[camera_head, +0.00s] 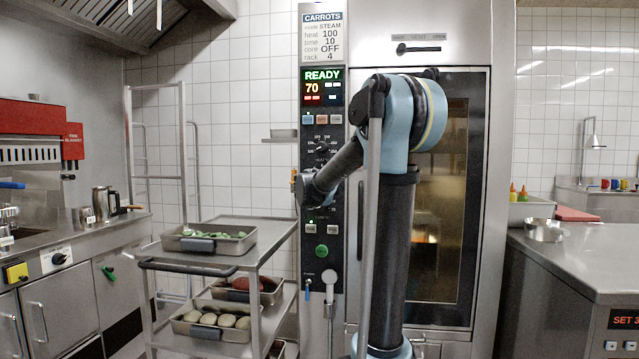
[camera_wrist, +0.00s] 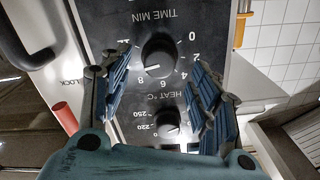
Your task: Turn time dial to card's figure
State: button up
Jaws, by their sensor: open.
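The card (camera_head: 322,37) at the top of the oven column reads CARROTS, mode steam, heat 100, time 10, core OFF, rack 4. The black time dial (camera_wrist: 158,54), under TIME MIN in the wrist view, has numbers around it, with 0, 2, 4, 6, 8 and 12 readable. A pale mark shows on its lower edge, roughly towards 8; its exact setting is unclear. My gripper (camera_wrist: 158,62) is open, with a blue-padded finger on each side of this dial; contact cannot be told. In the head view my arm hides the time dial.
The heat dial (camera_wrist: 168,122) sits close by between the fingers. The display (camera_head: 322,86) reads READY and 70. The oven door (camera_head: 440,250) is shut at right. A steel trolley (camera_head: 250,222) with food trays stands at left. A steel counter (camera_head: 590,265) stands right.

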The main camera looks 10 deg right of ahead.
jog(key=v, duration=0.7)
jog(key=shift+s, duration=0.2)
jog(key=s+d+f+n+g+h, duration=0.1)
jog(key=s+d+f+g, duration=0.45)
jog(key=s+f, duration=0.55)
jog(key=s+d+f+g, duration=0.4)
jog(key=s+d+f, duration=0.35)
jog(key=s, duration=0.45)
jog(key=s+a+f+n+g+y, duration=0.2)
jog(key=s+a+f+n+y, duration=0.1)
jog(key=s+f, duration=0.6)
jog(key=s+a+f+n+g+y, duration=0.3)
jog(key=s+a+f, duration=0.3)
jog(key=s+f, duration=0.4)
jog(key=s, duration=0.3)
jog(key=shift+s+a+f+n+y, duration=0.2)
jog(key=shift+s+n+y, duration=0.1)
jog(key=shift+n, duration=0.1)
jog(key=shift+g, duration=0.25)
